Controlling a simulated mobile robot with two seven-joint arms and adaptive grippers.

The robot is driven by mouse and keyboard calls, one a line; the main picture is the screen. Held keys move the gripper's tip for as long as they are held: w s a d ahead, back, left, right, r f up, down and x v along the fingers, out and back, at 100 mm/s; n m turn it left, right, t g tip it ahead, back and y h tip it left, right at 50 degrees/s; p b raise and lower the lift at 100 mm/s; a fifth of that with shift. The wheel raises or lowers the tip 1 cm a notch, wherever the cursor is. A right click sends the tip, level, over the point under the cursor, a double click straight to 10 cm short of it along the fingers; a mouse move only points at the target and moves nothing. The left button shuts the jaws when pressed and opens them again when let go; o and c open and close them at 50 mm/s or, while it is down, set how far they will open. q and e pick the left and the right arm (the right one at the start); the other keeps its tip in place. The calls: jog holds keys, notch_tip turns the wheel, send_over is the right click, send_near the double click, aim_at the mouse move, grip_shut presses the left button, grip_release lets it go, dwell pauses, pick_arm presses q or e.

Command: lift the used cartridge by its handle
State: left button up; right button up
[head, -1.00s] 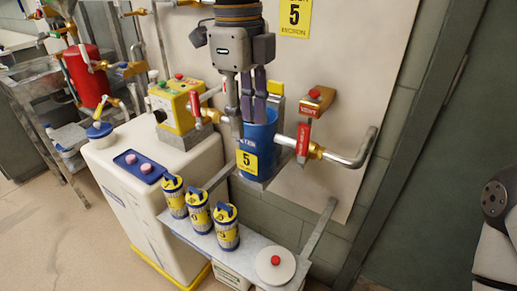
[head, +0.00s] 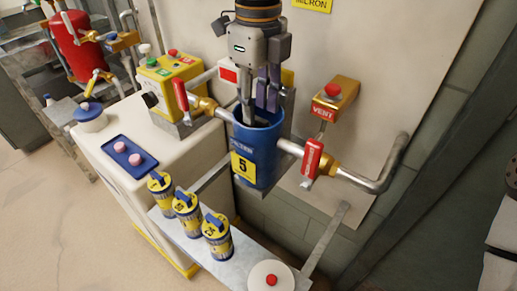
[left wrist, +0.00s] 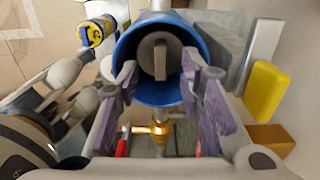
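The blue filter housing (head: 262,160) with a yellow "5" label hangs on the wall pipe, open at the top. In the left wrist view, the housing (left wrist: 124,52) holds the used cartridge (left wrist: 147,62), a grey-brown round body. Its handle (left wrist: 160,62) is a narrow upright bar across the middle. The head view hides the cartridge. My left gripper (head: 260,115) points down into the housing mouth. In the left wrist view its fingers (left wrist: 160,72) are apart, one on each side of the handle, with a gap to it.
Red-handled valves (head: 312,158) (head: 181,95) flank the housing. A red vent button box (head: 334,97) is to the right. Several yellow-and-blue canisters (head: 187,214) and a white disc with a red knob (head: 271,279) stand on the shelf below. A white cabinet (head: 160,160) is left.

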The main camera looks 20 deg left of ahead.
pick_arm(q)
notch_tip(320, 180, down, 2)
jog(key=shift+f, duration=0.25)
grip_shut()
jog(key=shift+r, duration=0.2)
